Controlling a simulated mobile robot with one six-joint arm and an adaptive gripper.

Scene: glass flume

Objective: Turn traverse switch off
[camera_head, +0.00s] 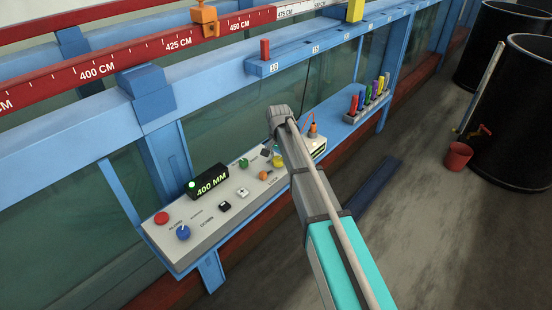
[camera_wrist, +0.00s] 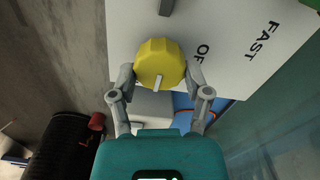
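The traverse switch appears to be a yellow knob (camera_wrist: 160,64) with a white pointer, on a pale panel with the lettering "FAST" and a partly visible "OF". In the wrist view the pointer is toward my gripper's body. My gripper (camera_wrist: 161,75) has one finger on each side of the knob, and both fingertips appear to touch its sides. In the head view my arm hides the gripper and part of the control panel (camera_head: 205,225). A small yellow part (camera_head: 278,161) shows beside the arm there.
A rack of coloured pens (camera_head: 368,100) stands farther along. Black barrels and a red bucket (camera_head: 458,156) are at right. Open floor lies between.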

